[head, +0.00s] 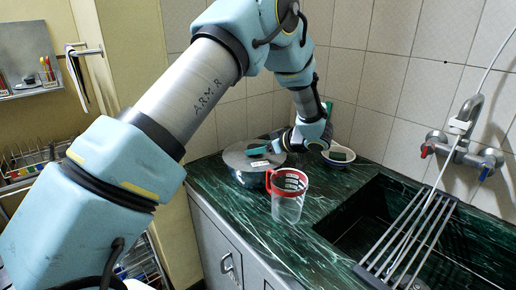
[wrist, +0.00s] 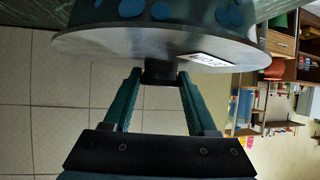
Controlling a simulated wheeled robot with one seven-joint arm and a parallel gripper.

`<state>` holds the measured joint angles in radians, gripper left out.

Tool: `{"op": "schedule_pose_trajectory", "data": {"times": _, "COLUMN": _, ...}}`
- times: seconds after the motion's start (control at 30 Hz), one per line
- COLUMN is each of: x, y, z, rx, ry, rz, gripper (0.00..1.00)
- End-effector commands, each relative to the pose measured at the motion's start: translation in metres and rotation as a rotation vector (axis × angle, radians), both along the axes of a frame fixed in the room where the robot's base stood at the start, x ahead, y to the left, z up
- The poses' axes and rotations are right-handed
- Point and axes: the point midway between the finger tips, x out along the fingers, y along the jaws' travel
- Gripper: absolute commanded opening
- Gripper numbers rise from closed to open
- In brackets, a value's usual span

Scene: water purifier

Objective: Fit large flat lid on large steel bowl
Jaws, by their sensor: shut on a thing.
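The large flat steel lid (head: 237,158) is at the back of the green counter, roughly level, with a white label on top. It fills the top of the wrist view (wrist: 120,42). My gripper (head: 262,150) is shut on the dark knob of the lid, which shows between the teal fingertips in the wrist view (wrist: 159,72). The large steel bowl (wrist: 195,14), with blue spots on its wall, is directly beneath the lid. I cannot tell whether the lid rests fully on the rim.
A clear measuring jug (head: 288,205) with a red rim and handle stands close in front of the bowl. A small white bowl (head: 339,157) stands to the right near the tiled wall. The sink (head: 375,215) with a rack (head: 408,240) and tap (head: 462,125) is further right.

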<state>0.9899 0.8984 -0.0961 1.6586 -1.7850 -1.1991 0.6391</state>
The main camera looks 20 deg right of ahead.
Motion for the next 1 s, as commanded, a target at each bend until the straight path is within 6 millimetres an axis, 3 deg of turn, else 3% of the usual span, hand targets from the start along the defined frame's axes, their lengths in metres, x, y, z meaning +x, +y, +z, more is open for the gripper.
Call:
{"op": "schedule_pose_trajectory", "data": {"times": 0.07, "x": 0.0, "y": 0.0, "z": 0.0, "rx": 0.0, "ry": 0.0, "rz": 0.0, "gripper": 0.0}}
{"op": "schedule_pose_trajectory", "data": {"times": 0.1, "x": 0.0, "y": 0.0, "z": 0.0, "rx": 0.0, "ry": 0.0, "rz": 0.0, "gripper": 0.6}}
{"op": "schedule_pose_trajectory", "data": {"times": 0.4, "x": 0.0, "y": 0.0, "z": 0.0, "rx": 0.0, "ry": 0.0, "rz": 0.0, "gripper": 0.93}}
{"op": "schedule_pose_trajectory", "data": {"times": 0.73, "x": -0.004, "y": -0.002, "z": 0.002, "rx": -0.002, "ry": 0.0, "rz": 0.0, "gripper": 0.93}}
{"op": "schedule_pose_trajectory", "data": {"times": 1.0, "x": -0.04, "y": -0.022, "z": 0.022, "rx": -0.003, "ry": -0.001, "rz": -0.004, "gripper": 0.93}}
